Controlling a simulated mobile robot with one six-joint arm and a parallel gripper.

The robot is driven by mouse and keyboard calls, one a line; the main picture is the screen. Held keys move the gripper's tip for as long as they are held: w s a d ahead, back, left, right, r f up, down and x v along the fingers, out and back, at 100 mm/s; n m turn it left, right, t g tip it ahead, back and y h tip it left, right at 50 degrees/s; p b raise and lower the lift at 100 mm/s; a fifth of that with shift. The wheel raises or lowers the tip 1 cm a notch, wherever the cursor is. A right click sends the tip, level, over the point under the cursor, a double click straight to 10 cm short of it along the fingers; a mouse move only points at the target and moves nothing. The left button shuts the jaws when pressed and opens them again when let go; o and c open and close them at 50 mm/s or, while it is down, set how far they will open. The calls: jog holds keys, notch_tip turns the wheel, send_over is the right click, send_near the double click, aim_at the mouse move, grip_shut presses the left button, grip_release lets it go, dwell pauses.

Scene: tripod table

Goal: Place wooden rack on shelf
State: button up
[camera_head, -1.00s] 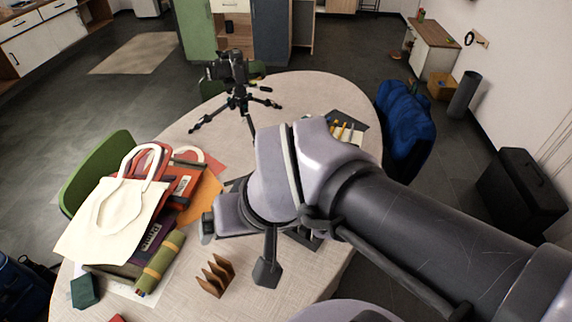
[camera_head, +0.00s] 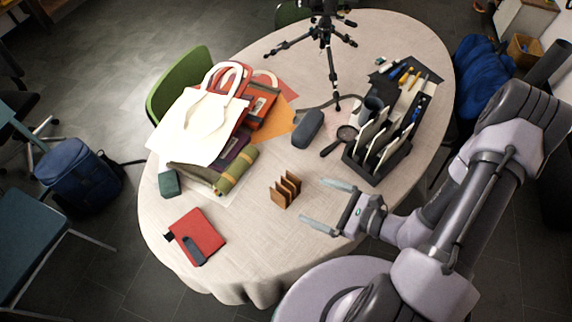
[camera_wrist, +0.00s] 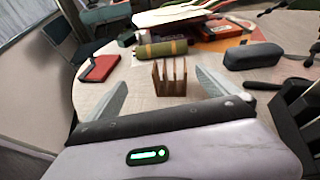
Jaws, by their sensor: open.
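The wooden rack (camera_head: 285,190), a small brown piece with several upright slats, stands on the table's near middle in the head view. It also shows in the wrist view (camera_wrist: 170,80), upright between and beyond the fingers. My gripper (camera_head: 328,205) is open and empty, just right of the rack, with its fingers pointing left toward it. The gripper (camera_wrist: 178,92) does not touch the rack in the wrist view. I cannot make out a shelf for certain in these frames.
The round table (camera_head: 250,255) also holds a black organizer (camera_head: 378,160), a dark case (camera_head: 308,128), a magnifying glass (camera_head: 338,140), a red notebook (camera_head: 205,228), bags (camera_head: 200,120), a rolled green mat (camera_head: 236,170) and a tripod (camera_head: 326,45). Bare cloth surrounds the rack.

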aim_at(279, 185)
jog(key=w+a+f+m+b, duration=0.1)
jog(key=w+a+f, duration=0.1)
jog(key=w+a+f+b, duration=0.1)
jog(key=w+a+f, duration=0.1)
jog(key=f, duration=0.1)
jog(key=w+a+f+m+t+h+b, duration=0.1)
jog(key=w+a+f, duration=0.1)
jog(key=a, duration=0.1)
jog(key=shift+f+m, duration=0.3)
jog(key=shift+f, duration=0.1)
jog(key=x, duration=0.1)
jog(key=b+x, duration=0.1)
jog(key=x, duration=0.1)
jog(key=b+x, duration=0.1)
jog(key=x, duration=0.1)
jog(key=shift+w+d+f, duration=0.2)
jog(key=shift+w+d, duration=0.05)
jog(key=shift+w, duration=0.1)
jog(key=shift+w+a, duration=0.25)
jog(key=shift+w, duration=0.05)
